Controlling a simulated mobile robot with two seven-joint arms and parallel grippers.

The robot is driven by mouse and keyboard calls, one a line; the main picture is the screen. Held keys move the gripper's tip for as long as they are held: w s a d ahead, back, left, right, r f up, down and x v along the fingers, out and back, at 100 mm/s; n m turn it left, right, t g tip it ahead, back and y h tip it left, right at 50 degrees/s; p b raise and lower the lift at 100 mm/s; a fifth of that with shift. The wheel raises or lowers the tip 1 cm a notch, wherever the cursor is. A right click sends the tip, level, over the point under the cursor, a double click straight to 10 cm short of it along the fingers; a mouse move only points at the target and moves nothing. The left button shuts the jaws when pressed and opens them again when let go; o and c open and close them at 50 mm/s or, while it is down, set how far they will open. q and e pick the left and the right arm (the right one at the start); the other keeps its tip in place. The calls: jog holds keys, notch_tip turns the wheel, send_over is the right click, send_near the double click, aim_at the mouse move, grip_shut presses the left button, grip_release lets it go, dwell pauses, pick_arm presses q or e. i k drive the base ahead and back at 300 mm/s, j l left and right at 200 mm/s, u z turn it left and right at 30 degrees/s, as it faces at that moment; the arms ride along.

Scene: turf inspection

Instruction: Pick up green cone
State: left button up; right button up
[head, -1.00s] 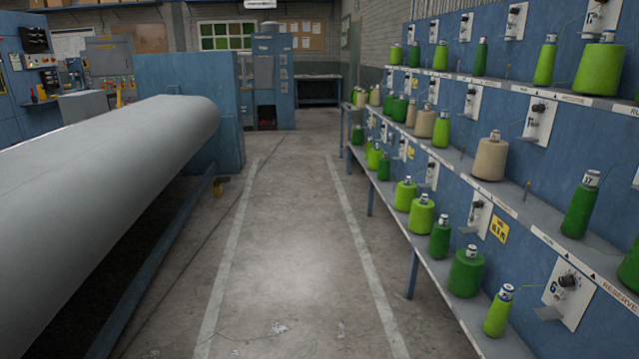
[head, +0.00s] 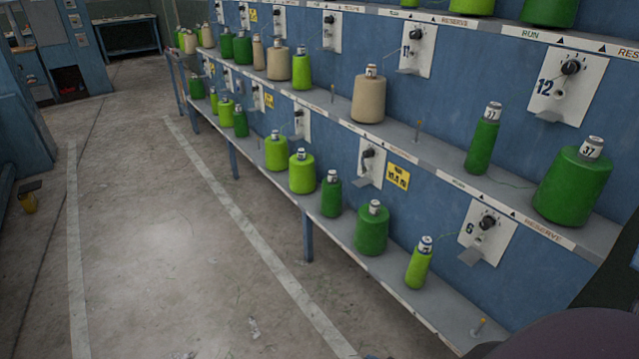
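Several green yarn cones stand upright on the shelves of a blue rack. On the middle shelf at right are a wide dark green cone (head: 573,187) with a cap marked 37 and a slim dark green cone (head: 482,146). On the lower shelf stand a small bright green cone (head: 418,264), a wide dark green cone (head: 372,230), a slim dark green cone (head: 331,196) and light green cones (head: 302,174). Which green cone the task means cannot be told. Neither gripper is in view.
The rack's lower shelf edge (head: 402,298) runs diagonally along the aisle, with a blue leg (head: 307,238) below. A beige cone (head: 369,98) stands among the green ones.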

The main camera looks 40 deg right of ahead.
aim_at(330, 201)
jog(key=i+j+z, duration=0.1)
jog(key=i+z, duration=0.35)
jog(key=i+j+z, duration=0.25)
jog(key=i+z, duration=0.2)
jog(key=i+j+z, duration=0.65)
jog(key=j+z, duration=0.2)
jog(key=i+j+z, duration=0.2)
jog(key=j+z, duration=0.25)
jog(key=i+j+z, duration=0.1)
jog(key=i+j, duration=0.3)
jog(key=j, duration=0.25)
jog(key=i+z, duration=0.05)
